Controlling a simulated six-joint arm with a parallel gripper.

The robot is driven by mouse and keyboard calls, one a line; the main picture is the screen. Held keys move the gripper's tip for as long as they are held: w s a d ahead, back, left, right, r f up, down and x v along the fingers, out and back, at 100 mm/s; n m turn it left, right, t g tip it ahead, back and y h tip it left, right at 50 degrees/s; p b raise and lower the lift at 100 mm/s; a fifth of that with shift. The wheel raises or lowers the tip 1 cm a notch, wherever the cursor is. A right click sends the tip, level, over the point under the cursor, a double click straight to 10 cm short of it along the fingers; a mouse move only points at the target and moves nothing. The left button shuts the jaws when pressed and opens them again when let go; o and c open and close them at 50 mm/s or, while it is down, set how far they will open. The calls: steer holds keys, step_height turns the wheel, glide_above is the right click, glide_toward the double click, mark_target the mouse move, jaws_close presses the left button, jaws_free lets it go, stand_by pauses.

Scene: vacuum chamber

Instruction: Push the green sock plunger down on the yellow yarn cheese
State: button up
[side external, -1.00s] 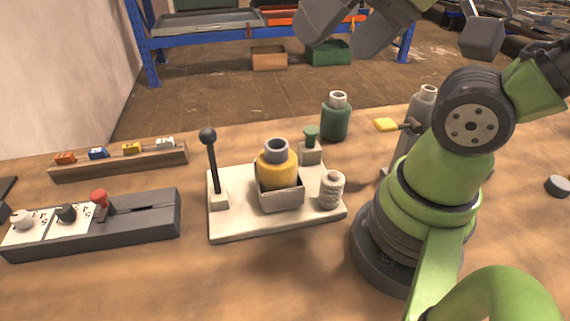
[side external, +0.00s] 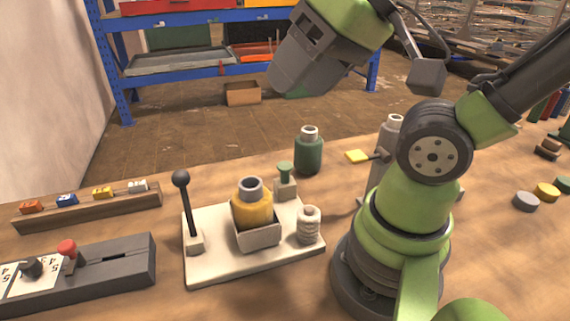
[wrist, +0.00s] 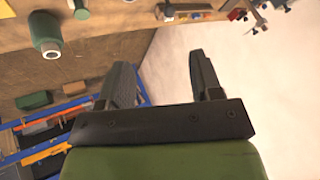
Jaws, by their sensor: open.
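The yellow yarn cheese (side external: 252,210) stands upright in a grey open box on a white base plate (side external: 215,268), with a grey tube end showing at its top. The green sock plunger (side external: 285,168) is a small green knob on a pale block, just behind and right of the cheese. My gripper (side external: 285,88) is high above and behind the bench, well apart from both. In the wrist view my gripper (wrist: 165,72) has its two fingers spread with nothing between them. The cheese cannot be made out clearly there.
A dark lever (side external: 186,205) and a white ribbed spool (side external: 309,225) stand on the base plate. A dark green bobbin (side external: 309,152) stands behind it; it shows in the wrist view (wrist: 46,33). A grey post with a yellow paddle (side external: 358,156) is at right.

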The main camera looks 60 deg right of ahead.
steer(key=w+d+n, duration=0.1)
steer(key=w+f+n+g, duration=0.1)
steer(key=w+d+f+n+g+h, duration=0.1)
steer(key=shift+w+d, duration=0.35)
jaws_close()
steer(key=n+g+h, duration=0.2)
steer(key=n+g, duration=0.4)
steer(key=n, duration=0.5)
glide_toward(283, 166)
steer(key=shift+d, duration=0.15)
steer(key=shift+s+f, duration=0.1)
steer(key=shift+s+d+f, duration=0.1)
steer(key=shift+d+f, duration=0.05)
steer(key=shift+f, duration=1.6)
steer(key=shift+s+d+f, duration=0.1)
steer(key=shift+f, duration=1.6)
steer(key=shift+f, duration=0.1)
